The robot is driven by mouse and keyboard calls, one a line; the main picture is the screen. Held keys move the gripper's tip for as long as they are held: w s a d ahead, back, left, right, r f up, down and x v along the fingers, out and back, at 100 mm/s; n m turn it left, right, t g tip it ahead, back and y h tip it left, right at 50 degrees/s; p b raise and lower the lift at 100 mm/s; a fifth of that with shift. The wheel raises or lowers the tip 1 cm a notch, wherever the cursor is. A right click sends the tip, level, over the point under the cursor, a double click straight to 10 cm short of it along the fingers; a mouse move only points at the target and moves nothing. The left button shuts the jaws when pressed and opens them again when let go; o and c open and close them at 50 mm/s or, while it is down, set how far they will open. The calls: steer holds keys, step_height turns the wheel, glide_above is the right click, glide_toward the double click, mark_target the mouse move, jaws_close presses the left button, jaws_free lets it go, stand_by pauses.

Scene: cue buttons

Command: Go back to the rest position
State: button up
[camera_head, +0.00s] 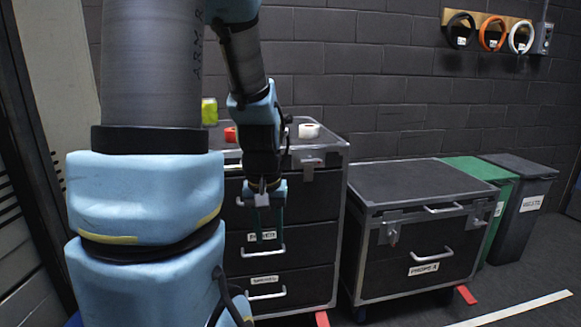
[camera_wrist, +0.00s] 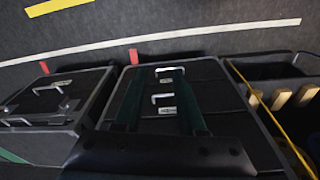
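My gripper (camera_head: 268,226) hangs at the end of my blue and grey arm, pointing down in front of the drawer cabinet (camera_head: 310,205). In the wrist view, the two green fingers of my gripper (camera_wrist: 156,88) stand apart with nothing between them. On the cabinet top are a yellow-green cue button (camera_head: 209,111), a red one (camera_head: 230,134) and a white one (camera_head: 309,130). My arm hides part of the cabinet top and its left side.
A lower black case (camera_head: 418,252) stands right of the cabinet, with green (camera_head: 484,168) and dark (camera_head: 522,180) bins beyond. Coloured rings (camera_head: 491,34) hang on the brick wall. Red tabs (camera_head: 466,294) jut out at floor level. The floor at front right is clear.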

steer(key=s+a, duration=0.3)
steer(key=s, duration=0.1)
step_height(320, 180, up, 14)
steer(key=p, duration=1.3)
steer(key=shift+w+d+f+m, duration=0.25)
steer(key=shift+w+d+m, duration=0.05)
steer(key=shift+w+d, duration=0.15)
